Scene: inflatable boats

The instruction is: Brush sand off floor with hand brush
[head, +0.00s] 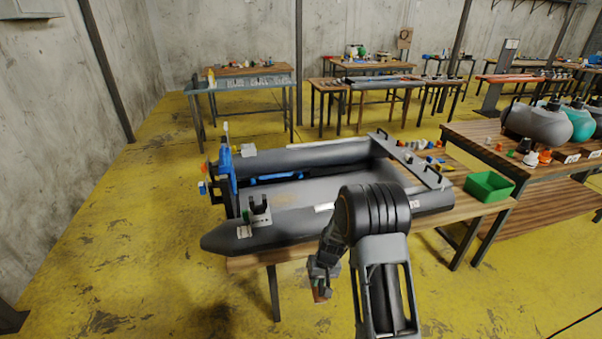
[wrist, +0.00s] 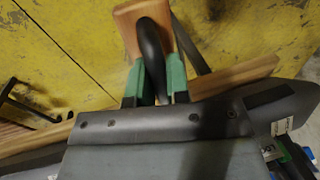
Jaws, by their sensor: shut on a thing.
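A grey inflatable boat (head: 330,154) lies on a wooden table, and part of its dark tube (wrist: 285,103) shows at the right in the wrist view. Inside it is a grey floor (head: 330,192) with a faint tan patch (head: 285,199) that looks like sand. My gripper (head: 321,283) hangs just outside the boat's near side. In the wrist view its green fingers (wrist: 155,88) are shut on the black handle of the hand brush (wrist: 129,22), which has a wooden back. The bristles are hidden from view.
A blue and black piece (head: 228,178) stands at the boat's left end. A small bracket (head: 260,210) sits on the near tube. A green bin (head: 489,186) and small parts are to the right. Yellow floor is open at the left.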

